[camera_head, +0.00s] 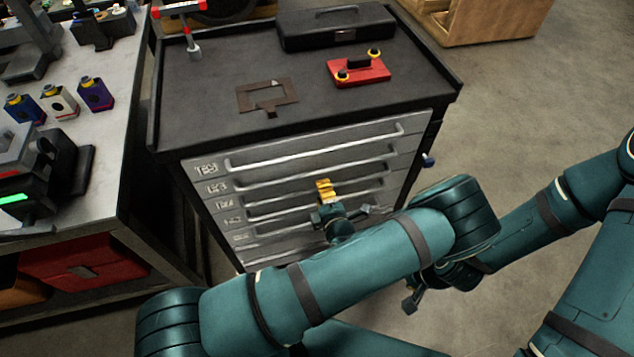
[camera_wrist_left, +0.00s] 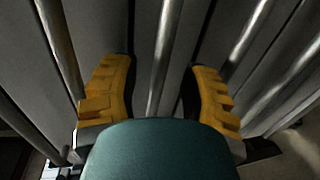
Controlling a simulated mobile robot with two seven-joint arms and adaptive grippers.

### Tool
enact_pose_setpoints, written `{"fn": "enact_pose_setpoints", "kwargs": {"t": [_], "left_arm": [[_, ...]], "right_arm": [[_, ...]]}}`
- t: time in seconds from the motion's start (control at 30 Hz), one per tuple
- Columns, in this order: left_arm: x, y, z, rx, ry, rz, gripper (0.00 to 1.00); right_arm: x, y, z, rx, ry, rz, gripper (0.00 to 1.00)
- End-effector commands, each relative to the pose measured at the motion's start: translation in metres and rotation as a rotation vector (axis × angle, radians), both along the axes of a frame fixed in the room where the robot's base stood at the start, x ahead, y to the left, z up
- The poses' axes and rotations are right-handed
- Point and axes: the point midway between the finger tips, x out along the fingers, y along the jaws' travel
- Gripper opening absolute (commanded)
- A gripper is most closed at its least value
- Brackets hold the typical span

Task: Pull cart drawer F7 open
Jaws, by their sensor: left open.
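The grey tool cart (camera_head: 195,120) has a stack of several drawers, each with a long bar handle. All the drawers look shut. Small labels sit at the left of the drawer fronts, too blurred to tell surely which is F7. My left gripper (camera_head: 324,190), with yellow fingers, is in front of the middle drawers. In the left wrist view the gripper (camera_wrist_left: 158,95) is open, its fingers on either side of one bar handle (camera_wrist_left: 166,40); I cannot tell whether they touch it. My forearm hides part of the lower drawers. My right gripper (camera_head: 412,298) hangs low at the right, partly hidden.
On the cart top are a black toolbox (camera_head: 335,28), a red block with yellow knobs (camera_head: 372,73), a brown frame-like part (camera_head: 246,101) and a red-handled tool (camera_head: 192,48). A workbench (camera_head: 108,180) stands close at left. Floor (camera_head: 520,110) is clear right of the cart.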

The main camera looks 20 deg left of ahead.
Motion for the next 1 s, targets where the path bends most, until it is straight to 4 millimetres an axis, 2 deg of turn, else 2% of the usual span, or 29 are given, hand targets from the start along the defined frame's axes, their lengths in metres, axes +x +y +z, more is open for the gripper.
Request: {"fn": "enact_pose_setpoints", "kwargs": {"t": [0.53,0.6,0.67,1.0], "left_arm": [[0.0061,0.0033,-0.0035,-0.002,0.000,-0.006,0.44],[0.0061,0.0034,-0.0036,-0.002,0.000,-0.006,0.19],[0.0061,0.0034,-0.0036,-0.001,0.000,-0.005,0.00],[0.0017,0.0001,-0.0034,-0.001,0.001,-0.007,0.00]], "right_arm": [[0.0014,-0.0004,-0.0055,0.000,-0.004,-0.001,0.47],[0.0014,-0.0004,-0.0055,0.000,-0.004,-0.001,0.47],[0.0014,-0.0004,-0.0055,0.000,-0.004,-0.001,0.47],[0.0012,-0.0003,-0.0041,0.000,-0.003,-0.001,0.47]]}}
